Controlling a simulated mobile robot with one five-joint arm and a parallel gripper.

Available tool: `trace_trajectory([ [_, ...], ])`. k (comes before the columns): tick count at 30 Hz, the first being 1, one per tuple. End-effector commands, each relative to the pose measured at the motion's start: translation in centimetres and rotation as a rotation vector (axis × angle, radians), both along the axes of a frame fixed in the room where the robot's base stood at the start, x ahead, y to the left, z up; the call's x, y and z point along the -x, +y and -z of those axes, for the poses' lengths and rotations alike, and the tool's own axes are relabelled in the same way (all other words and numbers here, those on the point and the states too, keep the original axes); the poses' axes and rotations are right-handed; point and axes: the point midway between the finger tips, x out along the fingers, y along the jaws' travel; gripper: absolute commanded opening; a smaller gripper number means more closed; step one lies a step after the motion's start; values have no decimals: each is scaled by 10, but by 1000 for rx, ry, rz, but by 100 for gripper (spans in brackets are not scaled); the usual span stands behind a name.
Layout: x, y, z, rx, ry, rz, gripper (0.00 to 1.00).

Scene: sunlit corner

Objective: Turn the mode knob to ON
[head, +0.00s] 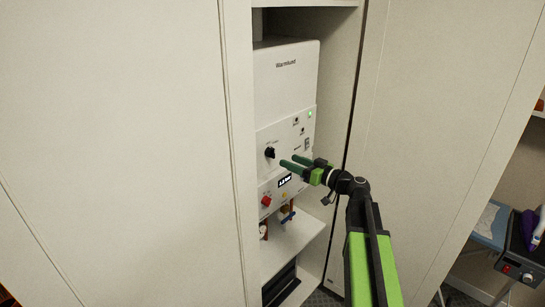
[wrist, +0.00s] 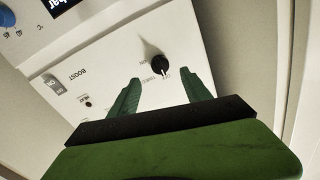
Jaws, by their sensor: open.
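The mode knob (head: 270,153) is a small black knob on the white boiler panel in the open cupboard. In the wrist view the knob (wrist: 158,63) has small labels around it, seemingly OFF, TIMED and ON. A pale pointer mark on it seems to face the OFF label, though this is small. My gripper (head: 289,161) has green fingers and is open, just right of the knob in the head view. In the wrist view my gripper (wrist: 160,74) has its fingertips spread to either side of the knob, apparently just short of it and not touching.
The boiler (head: 287,80) stands between cupboard walls, with a red knob (head: 266,201) and a lit display (head: 285,181) lower down. A BOOST switch (wrist: 54,86) is left of the knob in the wrist view. The cupboard door (head: 125,140) fills the left.

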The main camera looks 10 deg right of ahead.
Motion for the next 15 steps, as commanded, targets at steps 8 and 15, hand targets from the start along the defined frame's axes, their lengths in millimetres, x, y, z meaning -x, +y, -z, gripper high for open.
trace_trajectory([
  [8,-46,38,0,0,0,-2,56],
  [15,-55,48,0,1,1,0,56],
])
